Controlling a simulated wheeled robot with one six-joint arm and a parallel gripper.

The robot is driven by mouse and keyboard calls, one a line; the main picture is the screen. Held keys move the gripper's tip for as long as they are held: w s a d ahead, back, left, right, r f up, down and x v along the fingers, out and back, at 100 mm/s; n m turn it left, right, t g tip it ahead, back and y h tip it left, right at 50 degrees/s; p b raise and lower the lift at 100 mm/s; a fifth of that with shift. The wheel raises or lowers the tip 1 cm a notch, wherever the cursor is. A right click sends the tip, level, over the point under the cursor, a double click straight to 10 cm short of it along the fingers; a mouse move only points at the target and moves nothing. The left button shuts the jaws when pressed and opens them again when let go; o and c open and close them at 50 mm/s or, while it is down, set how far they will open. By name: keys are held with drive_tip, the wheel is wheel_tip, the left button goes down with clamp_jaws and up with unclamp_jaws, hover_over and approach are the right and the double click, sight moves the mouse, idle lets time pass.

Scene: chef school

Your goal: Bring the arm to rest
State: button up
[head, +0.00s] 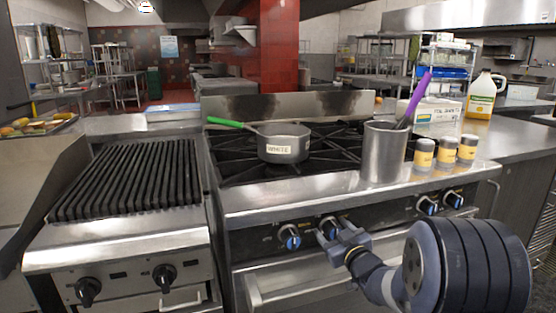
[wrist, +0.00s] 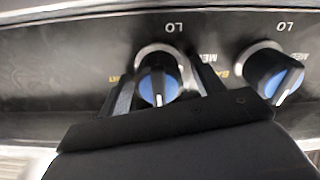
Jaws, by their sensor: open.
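My gripper (head: 330,236) is at the front panel of the stove (head: 268,208), reaching in from the lower right. Its jaws are open, one finger on each side of a blue-and-black stove knob (wrist: 157,86), as the wrist view shows. The same knob is partly hidden behind my gripper in the head view. I cannot tell whether the fingers touch it. My gripper holds nothing. My arm (head: 380,282) stretches low in front of the oven door.
Another knob (head: 289,237) is close on the left. A white-labelled pot (head: 284,148) with a green handle stands on the burners. A metal canister (head: 384,155) and several yellow-labelled jars (head: 424,154) stand along the stove's front ledge. A ribbed grill (head: 130,180) is at left.

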drive_tip(key=shift+s, duration=0.1)
idle(0.4)
drive_tip(key=p+v, duration=0.1)
drive_tip(key=v, duration=1)
drive_tip(key=b+x, duration=0.1)
drive_tip(key=x, duration=0.9)
drive_tip(key=shift+w+a, duration=0.1)
drive_tip(key=shift+w, duration=0.25)
drive_tip(key=shift+w+a+f, duration=0.1)
drive_tip(key=shift+w, duration=0.25)
drive_tip(key=n+b, duration=0.3)
drive_tip(key=n, duration=0.3)
drive_tip(key=shift+s, duration=0.1)
drive_tip(key=n+b, duration=0.3)
drive_tip(key=n, duration=0.3)
drive_tip(key=shift+f+b, duration=0.15)
drive_tip(key=shift+b, duration=0.25)
drive_tip(key=n+b, duration=0.2)
drive_tip(key=n, duration=0.3)
drive_tip(key=shift+n, duration=0.4)
drive_tip(key=n+b, duration=0.1)
drive_tip(key=n, duration=0.4)
drive_tip(key=shift+n, duration=0.3)
